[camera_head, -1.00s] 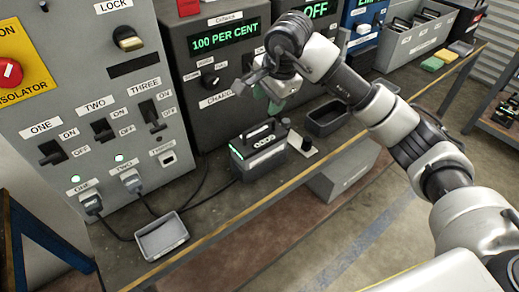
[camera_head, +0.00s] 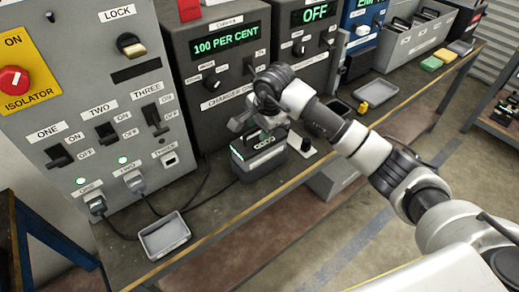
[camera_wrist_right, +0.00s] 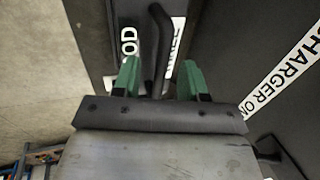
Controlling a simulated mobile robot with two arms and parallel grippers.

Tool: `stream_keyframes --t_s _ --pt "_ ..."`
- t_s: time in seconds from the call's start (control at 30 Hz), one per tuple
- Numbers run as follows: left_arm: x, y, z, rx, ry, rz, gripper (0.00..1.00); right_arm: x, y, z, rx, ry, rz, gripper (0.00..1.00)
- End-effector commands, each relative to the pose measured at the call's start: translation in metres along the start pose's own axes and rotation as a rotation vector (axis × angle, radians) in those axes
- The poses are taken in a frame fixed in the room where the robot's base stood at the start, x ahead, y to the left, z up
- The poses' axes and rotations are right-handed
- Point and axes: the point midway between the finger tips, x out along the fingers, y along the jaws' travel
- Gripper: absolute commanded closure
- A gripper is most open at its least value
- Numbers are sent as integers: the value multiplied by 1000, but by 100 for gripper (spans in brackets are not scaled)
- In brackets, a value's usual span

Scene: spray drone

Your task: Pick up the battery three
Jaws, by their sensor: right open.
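A dark grey battery (camera_head: 262,163) with a top handle and a pale green edge stands upright on the bench before the charger. Its number is too small to read in the head view. My right gripper (camera_head: 256,131) is just above it and hides part of its top. In the right wrist view, the green fingers of my right gripper (camera_wrist_right: 158,80) are apart, with a dark handle (camera_wrist_right: 157,45) between them and a gap on each side. White labels lie either side of the handle, partly hidden. My left gripper is not in view.
The charger (camera_head: 228,75) reading "100 PER CENT" stands close behind the battery. Left is the isolator panel (camera_head: 85,140) with plugged cables. A grey tray (camera_head: 163,237) sits at the front left, another tray (camera_head: 376,92) to the right. The bench's front edge (camera_head: 225,231) is close.

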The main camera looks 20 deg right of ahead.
Motion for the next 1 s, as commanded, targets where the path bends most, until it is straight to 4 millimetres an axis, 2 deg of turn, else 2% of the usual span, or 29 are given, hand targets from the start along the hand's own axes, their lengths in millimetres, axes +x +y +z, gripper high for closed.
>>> stream_keyframes --t_s 0.07,0.1,0.37,1.0 --pt "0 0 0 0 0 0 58 0 0 0 0 0 0 57" --pt "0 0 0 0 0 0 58 0 0 0 0 0 0 60" --pt "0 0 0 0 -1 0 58 0 0 0 0 0 0 100" --pt "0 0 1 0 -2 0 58 -1 0 0 -6 1 0 100"
